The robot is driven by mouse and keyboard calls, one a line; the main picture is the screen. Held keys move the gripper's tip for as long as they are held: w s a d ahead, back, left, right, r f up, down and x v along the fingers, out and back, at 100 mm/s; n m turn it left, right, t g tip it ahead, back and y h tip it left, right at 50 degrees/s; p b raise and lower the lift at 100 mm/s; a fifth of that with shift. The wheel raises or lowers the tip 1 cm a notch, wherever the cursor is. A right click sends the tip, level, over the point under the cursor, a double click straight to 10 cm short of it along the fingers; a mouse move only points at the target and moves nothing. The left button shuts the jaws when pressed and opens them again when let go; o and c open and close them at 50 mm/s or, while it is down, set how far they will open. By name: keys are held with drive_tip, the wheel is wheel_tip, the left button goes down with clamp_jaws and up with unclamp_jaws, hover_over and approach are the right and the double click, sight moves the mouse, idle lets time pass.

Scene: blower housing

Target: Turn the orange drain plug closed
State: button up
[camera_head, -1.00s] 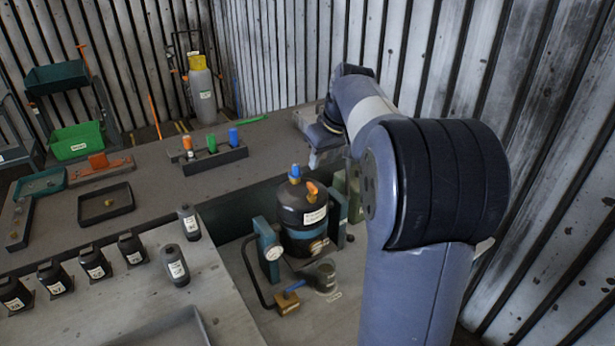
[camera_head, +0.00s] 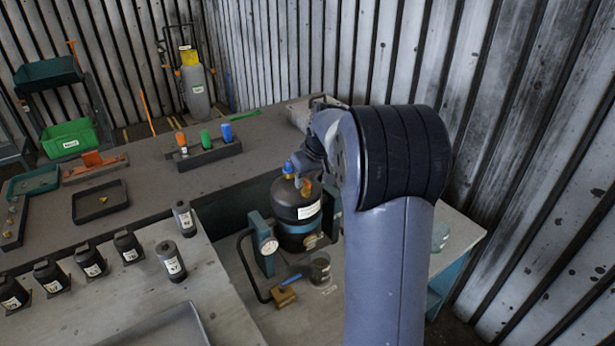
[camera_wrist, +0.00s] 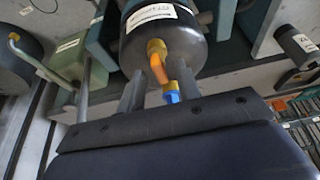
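The orange drain plug (camera_wrist: 157,68) sits on a brass fitting on the black housing (camera_wrist: 160,40), its orange lever angled toward my gripper in the wrist view. A blue plug (camera_wrist: 172,95) on brass stands beside it, closer to my palm. In the head view, the orange plug (camera_head: 306,187) and blue plug (camera_head: 289,167) are on top of the black housing (camera_head: 296,204), partly behind my arm. My gripper (camera_wrist: 158,88) is open in the wrist view, fingers apart with the plugs between them. I cannot tell whether either finger touches the plugs.
A gauge (camera_head: 269,246) on a teal bracket stands left of the housing. A block with a blue lever (camera_head: 283,294) and a dark cup (camera_head: 320,268) stand in front of it. Several black labelled bottles are at left. A rack with orange, green and blue pegs (camera_head: 208,154) stands behind.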

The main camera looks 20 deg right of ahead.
clamp_jaws()
drive_tip(key=shift+r+m, duration=0.1)
drive_tip(key=shift+m, duration=0.3)
drive_tip(key=m, duration=0.1)
drive_tip(key=m+h, duration=0.1)
drive_tip(key=m, duration=0.1)
drive_tip(key=shift+a+m+h, duration=0.25)
drive_tip(key=shift+m+h, duration=0.15)
drive_tip(key=m, duration=0.2)
drive_tip(key=m+h, duration=0.1)
drive_tip(key=m, duration=0.1)
drive_tip(key=shift+w+a+m+g+h, duration=0.1)
drive_tip(key=shift+a+m+g+h, duration=0.05)
drive_tip(key=shift+m+g+h, duration=0.2)
drive_tip(key=m+g+h, duration=0.1)
drive_tip(key=m, duration=0.3)
drive_tip(key=shift+w, duration=0.15)
drive_tip(key=shift+w+a+m+g+h, duration=0.15)
drive_tip(key=shift+m+g, duration=0.35)
drive_tip(key=shift+m, duration=0.6)
drive_tip(key=shift+s+d+m+g+h, duration=0.1)
drive_tip(key=shift+m+g, duration=0.35)
drive_tip(key=shift+m, duration=0.6)
drive_tip(key=shift+o, duration=0.2)
unclamp_jaws()
